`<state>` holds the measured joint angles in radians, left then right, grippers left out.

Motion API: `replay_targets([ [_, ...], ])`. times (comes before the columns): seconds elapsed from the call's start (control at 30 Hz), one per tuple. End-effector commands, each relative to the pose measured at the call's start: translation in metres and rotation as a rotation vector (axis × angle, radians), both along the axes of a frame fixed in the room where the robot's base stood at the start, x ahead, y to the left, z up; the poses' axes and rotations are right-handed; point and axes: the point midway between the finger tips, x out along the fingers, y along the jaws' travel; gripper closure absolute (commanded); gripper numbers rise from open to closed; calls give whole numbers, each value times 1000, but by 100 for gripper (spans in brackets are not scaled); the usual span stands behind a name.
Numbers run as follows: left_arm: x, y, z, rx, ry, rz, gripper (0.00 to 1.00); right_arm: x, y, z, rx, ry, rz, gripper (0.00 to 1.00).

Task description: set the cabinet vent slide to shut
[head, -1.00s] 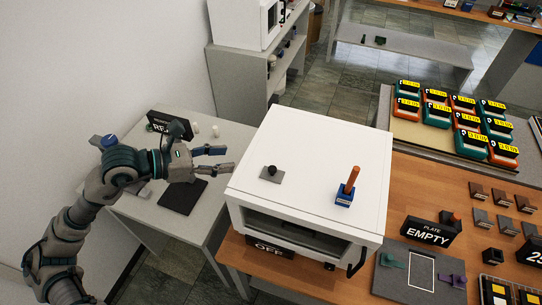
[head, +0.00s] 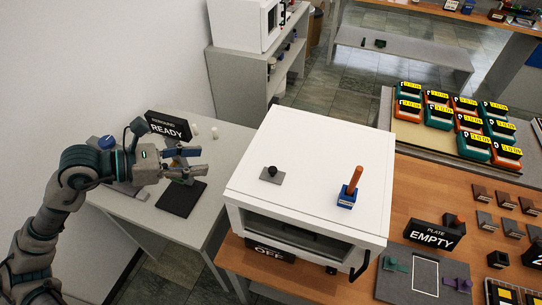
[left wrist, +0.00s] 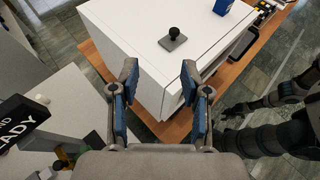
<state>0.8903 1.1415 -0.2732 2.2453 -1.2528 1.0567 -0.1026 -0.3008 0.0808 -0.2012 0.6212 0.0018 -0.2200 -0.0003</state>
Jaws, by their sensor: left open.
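The white cabinet (head: 320,150) stands on the wooden bench. On its top is a small grey plate with a black knob (head: 271,172), which looks like the vent slide; the knob also shows in the left wrist view (left wrist: 174,35). I cannot read its setting. Right of it an orange lever (head: 355,178) stands in a blue base. My left gripper (head: 203,161) is open and empty, left of the cabinet and apart from it. In the left wrist view its blue-padded fingers (left wrist: 159,80) are spread, with the cabinet's side beyond.
A grey side table (head: 222,150) with a READY sign (head: 168,127) and a dark pad (head: 181,199) lies under my left arm. An OFF sign (head: 270,251) sits by the cabinet's lower front.

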Motion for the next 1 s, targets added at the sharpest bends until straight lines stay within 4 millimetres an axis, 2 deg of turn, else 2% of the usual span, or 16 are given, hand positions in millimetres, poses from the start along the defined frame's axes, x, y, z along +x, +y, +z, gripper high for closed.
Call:
replay_targets([
  [0.33,0,0,0,0,1,0,53,0,0,-1,0,0,0,60],
  [0.43,-2,6,2,-1,2,3,53,0,0,-1,0,0,0,60],
  [0.57,-10,24,9,1,3,7,53,0,0,-1,0,0,0,60],
  [0.7,-23,51,19,2,6,7,53,0,0,-1,0,0,0,60],
  [1.0,-41,85,36,-2,3,-1,53,0,0,-1,1,0,0,60],
])
